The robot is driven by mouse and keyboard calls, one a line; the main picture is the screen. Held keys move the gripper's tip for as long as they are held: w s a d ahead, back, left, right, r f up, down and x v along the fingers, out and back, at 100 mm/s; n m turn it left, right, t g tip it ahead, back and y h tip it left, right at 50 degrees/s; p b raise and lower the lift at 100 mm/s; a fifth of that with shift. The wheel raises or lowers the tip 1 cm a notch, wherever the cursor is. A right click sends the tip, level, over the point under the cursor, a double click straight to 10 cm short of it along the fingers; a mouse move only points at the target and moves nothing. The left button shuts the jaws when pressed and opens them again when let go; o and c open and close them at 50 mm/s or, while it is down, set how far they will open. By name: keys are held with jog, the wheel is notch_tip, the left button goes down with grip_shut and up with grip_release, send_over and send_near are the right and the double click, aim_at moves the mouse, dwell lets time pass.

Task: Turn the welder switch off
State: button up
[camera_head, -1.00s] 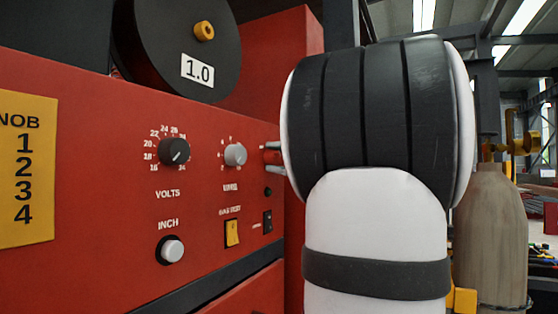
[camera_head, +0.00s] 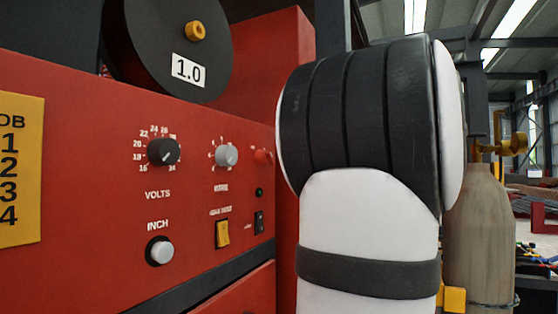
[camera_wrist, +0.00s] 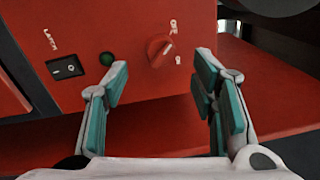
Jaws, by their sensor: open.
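The red rotary switch (camera_wrist: 159,47) sits on the red welder panel, with two small white labels on its right in the wrist view. Its pale pointer mark faces right, but I cannot tell which label it meets. It also shows in the head view (camera_head: 262,157), just left of my arm. My gripper (camera_wrist: 160,66) is open and empty in the wrist view. Its teal-padded fingers are spread to either side below the switch, apart from it. In the head view my gripper is hidden behind my arm.
A dark green lamp (camera_wrist: 107,59) and a black rocker switch (camera_wrist: 66,67) are left of the rotary switch in the wrist view. The volts knob (camera_head: 163,151), grey knob (camera_head: 226,155) and yellow switch (camera_head: 222,233) are also on the panel. A gas cylinder (camera_head: 480,235) stands right.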

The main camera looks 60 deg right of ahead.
jog(key=s, duration=0.5)
jog(key=shift+d+f, duration=0.15)
jog(key=shift+d, duration=0.05)
dwell(0.4)
